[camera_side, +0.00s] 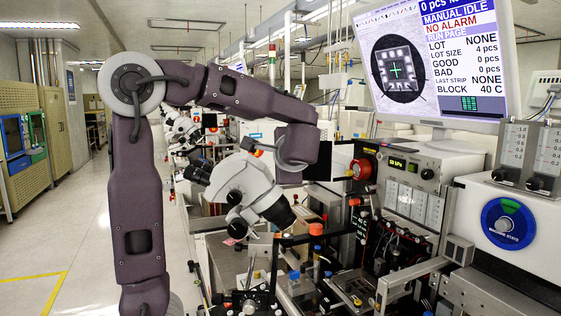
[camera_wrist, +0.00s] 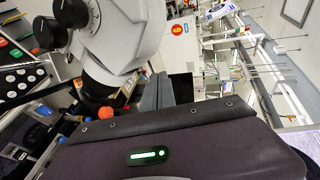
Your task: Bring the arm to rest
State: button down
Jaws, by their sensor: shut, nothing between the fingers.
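My gripper (camera_wrist: 165,90) shows in the wrist view as short grey fingers beyond a dark body with a green light. The fingers are shut with nothing between them. In the side view my arm is raised and bent over the bench, its wrist beside the white microscope (camera_side: 242,188). The fingers cannot be made out there. The microscope also shows in the wrist view (camera_wrist: 118,38), close to the left of my gripper.
A bonding machine with a monitor (camera_side: 440,60) and a blue machine-state dial (camera_side: 508,223) stands at the right. Small fixtures and knobs crowd the bench under the microscope. The floor (camera_side: 60,235) at the left is clear, with yellow lines.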

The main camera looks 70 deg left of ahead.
jog(key=shift+s+d+r, duration=0.3)
jog(key=shift+s+d, duration=0.3)
jog(key=shift+d, duration=0.2)
jog(key=s+d+f+n+h, duration=0.1)
jog(key=s+d+f+h, duration=0.3)
jog(key=d, duration=0.4)
jog(key=s+d+f+n+t+h, duration=0.1)
jog(key=s+d+f+h, duration=0.4)
jog(key=d, duration=0.4)
jog(key=s+d+f+n+h, duration=0.1)
jog(key=s+d+f+h, duration=0.4)
jog(key=d, duration=0.4)
jog(key=shift+f+t, duration=0.2)
jog(key=shift+t, duration=0.1)
jog(key=shift+w+a, duration=0.1)
